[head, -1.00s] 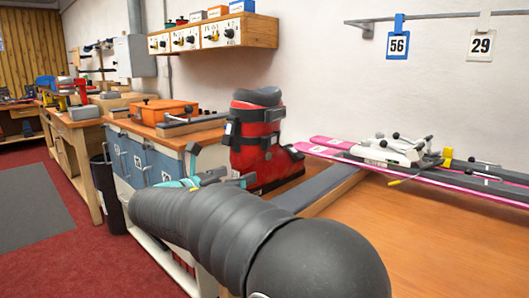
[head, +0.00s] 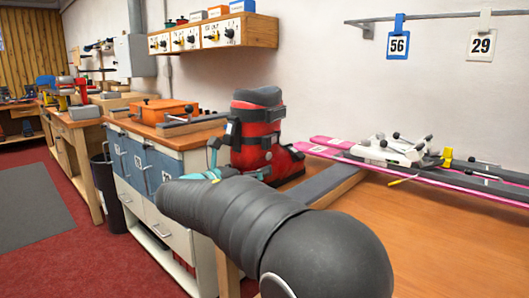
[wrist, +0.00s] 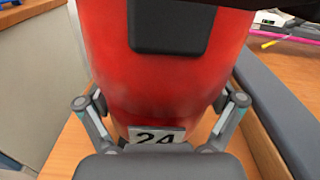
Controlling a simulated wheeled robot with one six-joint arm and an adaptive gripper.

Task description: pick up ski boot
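The red and black ski boot (head: 256,140) stands upright on the wooden bench near the wall. My gripper (head: 236,162) is at the near side of the boot, partly hidden by my dark arm. My gripper (wrist: 158,104) is spread open with one finger on each side of the boot. I cannot tell whether the fingers touch it; the fingertips are not clearly seen.
A grey padded bar (head: 328,184) runs along the bench beside the boot. Pink skis (head: 440,178) with white bindings lie to the right. An orange case (head: 164,112) sits on the blue-drawered cabinet at left. The front right bench top is clear.

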